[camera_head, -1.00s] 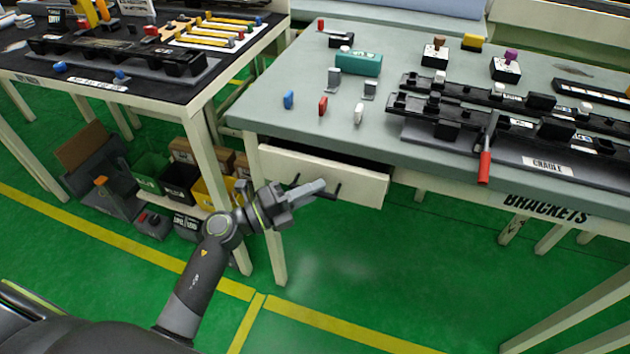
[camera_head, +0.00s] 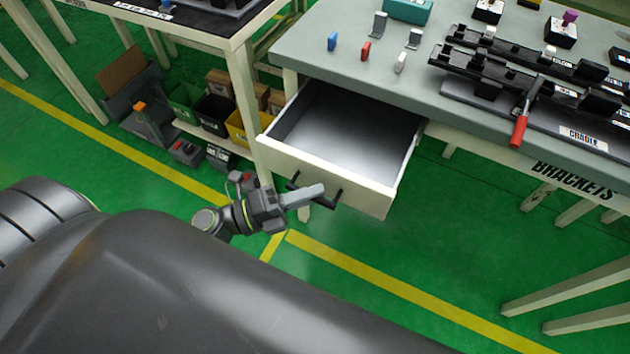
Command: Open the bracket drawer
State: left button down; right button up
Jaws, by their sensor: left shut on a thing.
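The bracket drawer (camera_head: 330,178) is a cream drawer under the grey-topped table marked BRACKETS. It stands pulled well out, and its grey inside (camera_head: 345,125) shows and looks empty. A dark bar handle (camera_head: 331,201) is on its front. My left gripper (camera_head: 312,194) is at the drawer front, shut on the handle; the fingers partly hide the bar. My right gripper is not in view.
The grey table (camera_head: 290,50) bears small coloured clips, metal brackets, a black cradle (camera_head: 560,130) and a red-handled tool (camera_head: 519,130). Bins (camera_head: 215,110) stand on a low shelf to the left. The green floor before the drawer is clear.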

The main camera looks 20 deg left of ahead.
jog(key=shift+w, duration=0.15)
pick_arm(q)
jog(key=c, duration=1.5)
grip_release()
jog(key=shift+o, duration=0.2)
